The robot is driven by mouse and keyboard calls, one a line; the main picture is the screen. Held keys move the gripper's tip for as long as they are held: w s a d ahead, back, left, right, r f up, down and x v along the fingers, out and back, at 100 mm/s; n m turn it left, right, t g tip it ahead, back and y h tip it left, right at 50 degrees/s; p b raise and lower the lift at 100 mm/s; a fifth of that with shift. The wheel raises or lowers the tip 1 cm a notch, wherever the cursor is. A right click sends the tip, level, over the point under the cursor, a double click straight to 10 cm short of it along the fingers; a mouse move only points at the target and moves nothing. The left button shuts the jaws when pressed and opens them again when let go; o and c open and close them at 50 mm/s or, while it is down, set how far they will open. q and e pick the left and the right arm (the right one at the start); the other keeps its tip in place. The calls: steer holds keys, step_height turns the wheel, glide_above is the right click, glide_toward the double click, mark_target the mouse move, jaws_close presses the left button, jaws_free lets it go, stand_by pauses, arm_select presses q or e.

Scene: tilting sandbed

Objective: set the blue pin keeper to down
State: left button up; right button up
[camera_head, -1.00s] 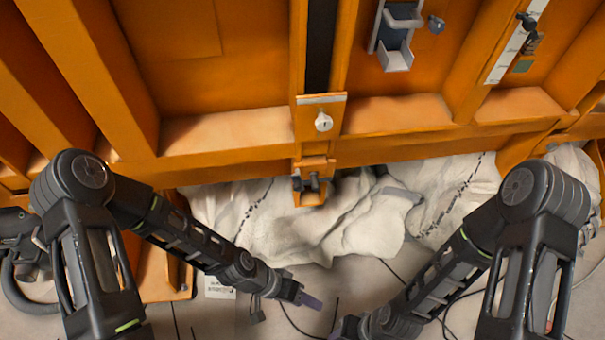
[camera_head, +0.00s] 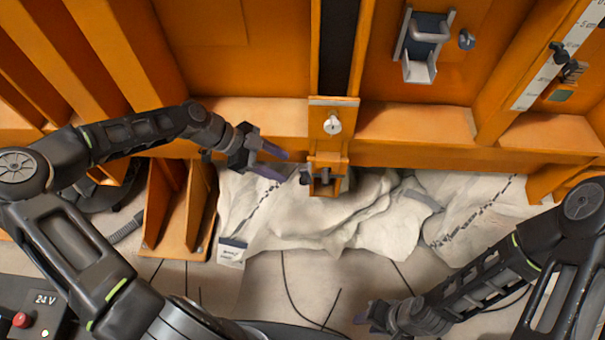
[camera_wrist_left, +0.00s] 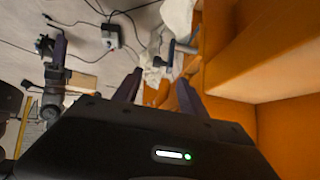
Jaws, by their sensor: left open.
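A grey bracket (camera_head: 416,70) with a dark blue back and a pale handle (camera_head: 430,34) is fixed to the orange panel at the upper right in the head view. A small blue-grey knob (camera_head: 466,40) is just right of it. I cannot tell for sure which of these is the blue pin keeper, or its setting. My left gripper (camera_head: 283,168) is open and empty, left of the dark clamp (camera_head: 322,178) below the central post, and apart from the bracket. Its fingers also show in the left wrist view (camera_wrist_left: 160,92). My right gripper (camera_head: 365,318) is low in the middle; its jaw opening is unclear.
An orange frame (camera_head: 440,152) with a central post and a keyed lock (camera_head: 332,123) spans the view. White crumpled sacks (camera_head: 290,215) lie beneath. A scale strip (camera_head: 553,60) is at the upper right. Cables lie on the floor.

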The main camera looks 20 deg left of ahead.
mark_target(302, 178)
arm_select(q)
steer(key=p+x, duration=0.1)
steer(key=x, duration=0.6)
steer(key=shift+d+f, duration=0.25)
steer(key=shift+f, duration=0.15)
steer(key=c, duration=1)
jaws_close()
